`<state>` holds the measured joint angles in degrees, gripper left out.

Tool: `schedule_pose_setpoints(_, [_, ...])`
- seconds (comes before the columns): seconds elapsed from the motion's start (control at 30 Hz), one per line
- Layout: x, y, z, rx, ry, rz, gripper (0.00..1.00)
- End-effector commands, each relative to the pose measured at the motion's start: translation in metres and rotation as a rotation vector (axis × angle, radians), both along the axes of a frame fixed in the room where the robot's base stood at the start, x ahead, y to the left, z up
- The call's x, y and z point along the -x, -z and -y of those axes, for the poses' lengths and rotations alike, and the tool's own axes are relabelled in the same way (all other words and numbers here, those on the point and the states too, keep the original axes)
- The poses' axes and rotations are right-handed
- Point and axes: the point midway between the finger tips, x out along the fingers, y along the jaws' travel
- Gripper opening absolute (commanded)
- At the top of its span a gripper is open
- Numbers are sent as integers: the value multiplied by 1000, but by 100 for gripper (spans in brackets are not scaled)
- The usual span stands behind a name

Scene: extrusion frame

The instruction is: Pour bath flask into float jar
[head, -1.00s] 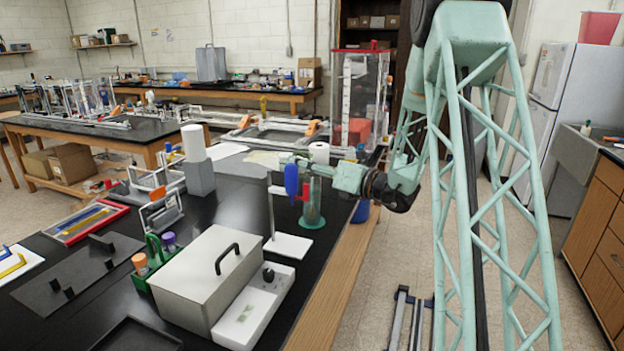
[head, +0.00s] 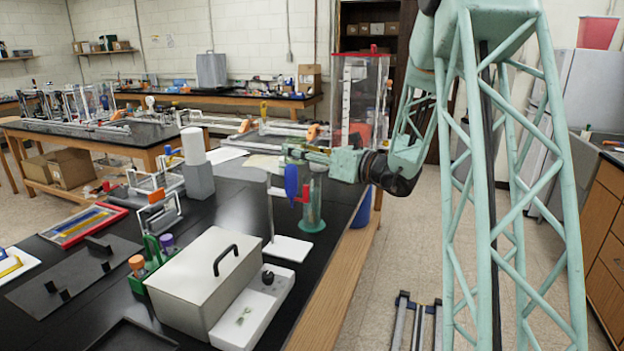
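A tall clear cylinder with a green base (head: 312,213), which may be the float jar, stands upright near the bench's right edge. Nothing I can clearly name as the bath flask shows. A grey metal box with a black-handled lid (head: 208,276), probably the bath, stands shut in front, and its inside is hidden. My gripper (head: 287,151) reaches in from the right, above and behind the cylinder's top in the picture. Its fingers are small and dark, and I cannot tell whether they are open, shut or holding something.
A stand with a white base (head: 287,249) carries a blue bulb (head: 291,181) with a red part, close beside the cylinder. A green rack (head: 154,265) with capped tubes stands left of the box. A white cylinder on a grey block (head: 199,180) stands farther back.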

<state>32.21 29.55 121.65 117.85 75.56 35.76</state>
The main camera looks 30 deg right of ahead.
Motion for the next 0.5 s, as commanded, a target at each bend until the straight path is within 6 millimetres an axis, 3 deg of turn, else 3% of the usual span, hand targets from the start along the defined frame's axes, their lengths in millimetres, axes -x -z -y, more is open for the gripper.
schedule_pose_setpoints(0.5, [4, -6, -8, 122, -1, 63, 21])
